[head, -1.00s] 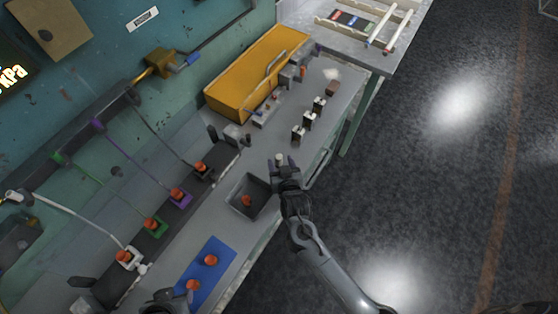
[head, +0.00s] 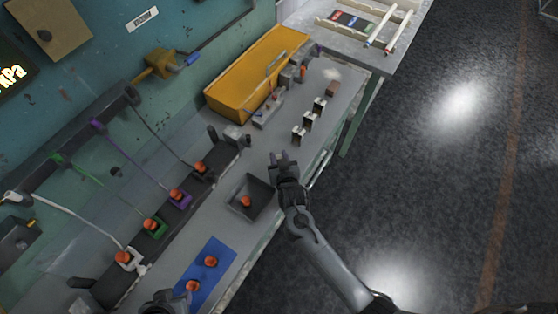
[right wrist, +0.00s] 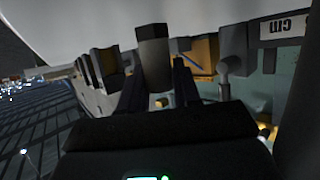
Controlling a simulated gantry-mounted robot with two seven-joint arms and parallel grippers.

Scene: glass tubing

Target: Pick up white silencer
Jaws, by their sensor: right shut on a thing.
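My right gripper (head: 280,157) is over the bench's front edge, just above and right of the dark tray in the head view. It is shut on a small faceted piece (right wrist: 153,60), which stands up between the fingers in the right wrist view. The piece looks dark grey in shade there; a pale tip showed at the fingers earlier, so I take it as the white silencer. Its lower part is hidden by the gripper. Part of my left gripper (head: 163,300) shows at the bottom edge of the head view; its fingers cannot be made out.
A dark tray (head: 262,186) holds an orange-red piece. A blue mat (head: 217,262) bears two more. Several coloured holders with orange-red pieces line the dark rail (head: 150,245). A yellow bin (head: 228,97) stands behind; small dark blocks (head: 308,122) stand farther along. Floor lies right.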

